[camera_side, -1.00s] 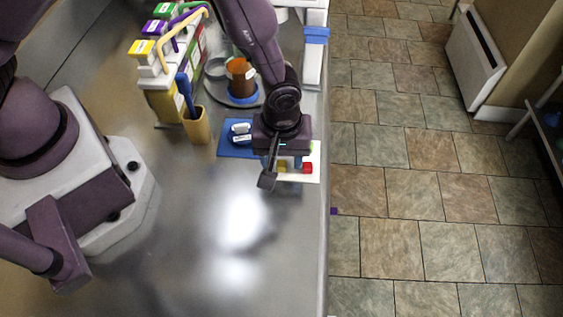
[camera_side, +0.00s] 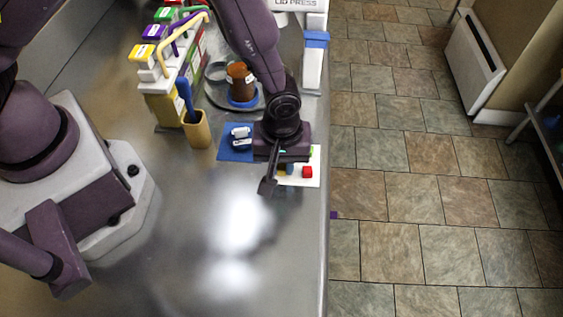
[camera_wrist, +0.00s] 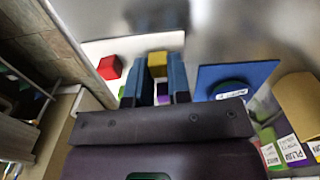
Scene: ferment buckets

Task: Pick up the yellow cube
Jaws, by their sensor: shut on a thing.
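The yellow cube (camera_wrist: 158,62) is between the two blue fingers of my gripper (camera_wrist: 158,70) in the wrist view, with a finger against each side. My gripper is shut on it, low over the white mat (camera_wrist: 95,47). In the side view only a sliver of the yellow cube (camera_side: 281,171) shows below my gripper (camera_side: 286,167); the wrist hides the rest. I cannot tell whether the cube still touches the mat.
A red cube (camera_side: 307,172) sits on the mat beside my gripper. A purple cube (camera_wrist: 163,92) and a green cube (camera_wrist: 122,91) are close to the fingers. The front counter is clear.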

